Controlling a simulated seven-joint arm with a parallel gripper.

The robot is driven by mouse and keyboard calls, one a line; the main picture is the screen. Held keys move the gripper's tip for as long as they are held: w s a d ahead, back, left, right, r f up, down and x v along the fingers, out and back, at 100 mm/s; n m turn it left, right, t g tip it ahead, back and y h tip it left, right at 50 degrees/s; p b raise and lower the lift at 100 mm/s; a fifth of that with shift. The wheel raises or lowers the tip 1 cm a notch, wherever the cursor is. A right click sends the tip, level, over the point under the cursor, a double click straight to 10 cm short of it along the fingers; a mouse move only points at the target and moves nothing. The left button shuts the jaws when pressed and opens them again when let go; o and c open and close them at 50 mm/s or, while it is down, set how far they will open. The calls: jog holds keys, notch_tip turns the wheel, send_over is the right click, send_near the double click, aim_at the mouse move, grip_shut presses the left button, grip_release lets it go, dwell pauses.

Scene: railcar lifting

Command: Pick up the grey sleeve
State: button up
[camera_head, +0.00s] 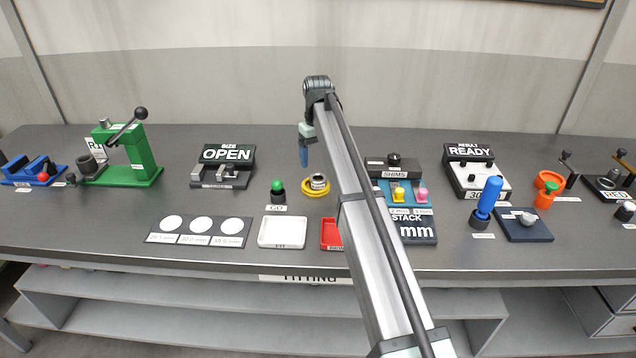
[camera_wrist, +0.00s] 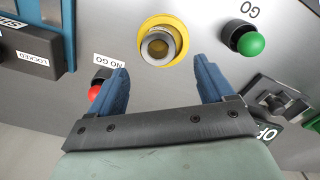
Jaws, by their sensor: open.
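The grey sleeve (camera_head: 318,181) stands upright in a round yellow holder (camera_head: 318,194) near the middle of the bench. In the wrist view the sleeve (camera_wrist: 158,46) is seen from above as a ring with a dark bore, inside the yellow holder (camera_wrist: 180,24). My gripper (camera_head: 303,158) hangs above and slightly left of the sleeve in the head view. In the wrist view my gripper (camera_wrist: 161,72) has its two blue fingers spread apart with nothing between them. The sleeve lies just beyond the fingertips in that picture and appears apart from them.
A green GO button (camera_head: 278,192) stands left of the holder; it also shows in the wrist view (camera_wrist: 250,44). A red button (camera_wrist: 95,92) labelled NO GO is by the left finger. A shims fixture (camera_head: 395,165) is to the right. White (camera_head: 283,232) and red (camera_head: 330,235) trays lie in front.

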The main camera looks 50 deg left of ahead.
aim_at(318, 174)
jog(key=shift+w+a+f, duration=0.1)
jog(key=shift+f, duration=1.8)
jog(key=shift+w+f, duration=0.1)
jog(key=shift+f, duration=1.8)
jog(key=shift+c, duration=0.2)
jog(key=c, duration=1.3)
